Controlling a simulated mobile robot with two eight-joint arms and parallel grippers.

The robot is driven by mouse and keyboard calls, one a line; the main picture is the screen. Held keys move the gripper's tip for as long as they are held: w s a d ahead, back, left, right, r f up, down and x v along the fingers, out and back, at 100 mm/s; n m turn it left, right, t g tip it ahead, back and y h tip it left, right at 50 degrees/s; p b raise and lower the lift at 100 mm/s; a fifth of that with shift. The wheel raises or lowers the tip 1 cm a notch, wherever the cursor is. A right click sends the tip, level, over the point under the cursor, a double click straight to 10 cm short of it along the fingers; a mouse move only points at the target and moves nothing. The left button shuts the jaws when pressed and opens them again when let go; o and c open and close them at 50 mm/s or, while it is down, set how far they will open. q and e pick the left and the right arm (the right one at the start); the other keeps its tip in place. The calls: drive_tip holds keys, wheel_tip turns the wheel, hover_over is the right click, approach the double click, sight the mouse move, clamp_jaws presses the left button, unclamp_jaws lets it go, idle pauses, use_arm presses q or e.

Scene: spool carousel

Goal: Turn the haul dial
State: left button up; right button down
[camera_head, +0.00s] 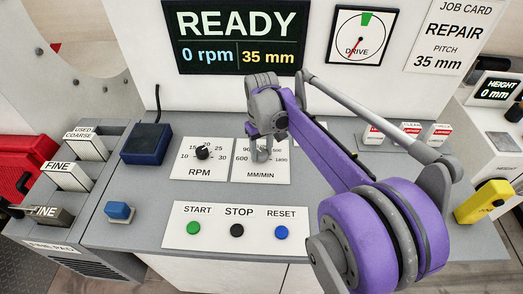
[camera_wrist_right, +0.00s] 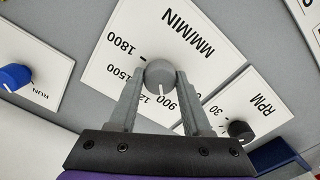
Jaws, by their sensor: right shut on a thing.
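The haul dial, a grey knob on the white MM/MIN plate (camera_head: 268,175), is mostly hidden by my gripper in the head view. In the right wrist view the dial (camera_wrist_right: 160,74) shows clearly, its white mark facing the side of the scale with 1200 and 900. My right gripper (camera_head: 261,150) comes down over the plate. Its two grey fingers are shut on opposite sides of the dial, as the right wrist view shows. My left gripper is not in view.
The RPM dial (camera_head: 202,152) sits just left. START (camera_head: 193,228), STOP (camera_head: 237,230) and RESET (camera_head: 281,232) buttons lie in front. A screen (camera_head: 237,36) reads READY, 0 rpm, 35 mm. A dark blue box (camera_head: 146,144) stands left; a yellow block (camera_head: 484,203) is at right.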

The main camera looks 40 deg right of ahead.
sight(262, 152)
drive_tip(key=shift+c, duration=1.7)
unclamp_jaws()
wheel_tip(262, 152, up, 11)
drive_tip(key=shift+p, duration=0.35)
drive_tip(key=shift+f, duration=0.1)
